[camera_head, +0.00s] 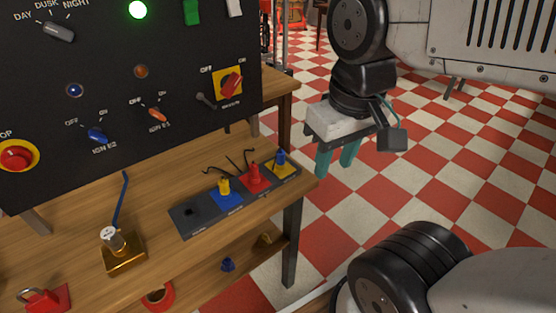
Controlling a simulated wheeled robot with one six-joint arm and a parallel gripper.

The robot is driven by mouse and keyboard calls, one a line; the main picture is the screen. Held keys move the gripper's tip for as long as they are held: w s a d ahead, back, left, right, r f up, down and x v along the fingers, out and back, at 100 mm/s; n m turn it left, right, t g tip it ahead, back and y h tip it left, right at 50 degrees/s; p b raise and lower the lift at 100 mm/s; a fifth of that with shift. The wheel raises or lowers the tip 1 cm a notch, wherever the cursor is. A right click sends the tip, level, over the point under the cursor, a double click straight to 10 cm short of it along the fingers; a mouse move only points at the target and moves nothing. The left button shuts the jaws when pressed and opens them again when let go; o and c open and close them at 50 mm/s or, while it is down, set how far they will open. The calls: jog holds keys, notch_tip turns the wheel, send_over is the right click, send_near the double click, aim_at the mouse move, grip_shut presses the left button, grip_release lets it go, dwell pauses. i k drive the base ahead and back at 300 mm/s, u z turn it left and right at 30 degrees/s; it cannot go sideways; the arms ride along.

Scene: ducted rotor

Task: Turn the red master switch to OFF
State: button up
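The red master switch (231,82) is a rotary knob on a yellow square plate at the right side of the black panel (190,55). OFF is printed at its upper left and ON at its upper right. The knob is tilted, its upper end toward the ON side. My gripper (337,163) hangs to the right of the panel, well apart from the switch, with its teal fingers pointing down. A gap shows between the fingers, and nothing is seen between them.
A small dark lever (206,99) sits just left of the switch. Orange (157,114) and blue (97,136) knobs are further left, with a red stop button (16,156). Colored plugs (254,176) stand on the wooden bench (165,172) below. Open checkered floor lies right.

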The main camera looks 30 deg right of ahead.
aim_at(228, 82)
jog(key=z, duration=1.15)
jog(key=k, duration=0.85)
jog(key=u, duration=0.85)
jog(key=i, duration=0.5)
